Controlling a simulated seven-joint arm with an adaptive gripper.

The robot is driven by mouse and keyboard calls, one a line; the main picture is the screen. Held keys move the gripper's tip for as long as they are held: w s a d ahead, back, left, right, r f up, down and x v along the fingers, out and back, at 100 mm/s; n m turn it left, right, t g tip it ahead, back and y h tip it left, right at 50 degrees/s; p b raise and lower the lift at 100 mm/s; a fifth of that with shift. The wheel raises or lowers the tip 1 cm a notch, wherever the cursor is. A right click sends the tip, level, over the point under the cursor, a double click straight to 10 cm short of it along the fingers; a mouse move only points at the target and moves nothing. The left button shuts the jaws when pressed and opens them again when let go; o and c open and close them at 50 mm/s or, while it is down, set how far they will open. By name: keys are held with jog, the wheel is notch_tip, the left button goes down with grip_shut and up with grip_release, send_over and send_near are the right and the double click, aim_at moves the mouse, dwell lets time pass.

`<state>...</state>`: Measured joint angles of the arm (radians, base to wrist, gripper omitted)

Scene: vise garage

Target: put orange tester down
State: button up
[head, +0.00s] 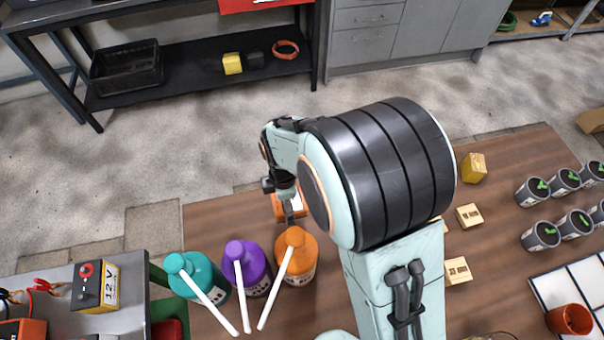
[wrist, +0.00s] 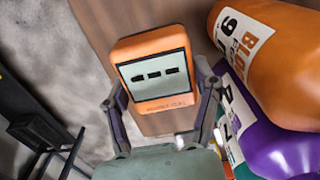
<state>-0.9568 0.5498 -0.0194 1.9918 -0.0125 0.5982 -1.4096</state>
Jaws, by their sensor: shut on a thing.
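The orange tester (wrist: 155,72) has a pale screen with dark dashes and fills the middle of the wrist view. My gripper (wrist: 163,97) has one finger on each side of it and is shut on it. In the head view the tester (head: 279,207) shows as a small orange patch below my gripper (head: 288,207), near the far edge of the wooden table (head: 230,215). My arm hides part of it there. I cannot tell whether the tester touches the table.
Orange (head: 297,256), purple (head: 247,268) and teal (head: 197,277) bottles with white spouts stand close by, nearer the front. Wooden blocks (head: 468,215) and several potted seedlings (head: 541,236) are at right. A 12 V battery (head: 97,287) sits on a grey surface at left.

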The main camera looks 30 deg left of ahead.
notch_tip(320, 180, down, 9)
jog(key=shift+f, duration=0.1)
dwell(0.4)
jog(key=o, duration=1.2)
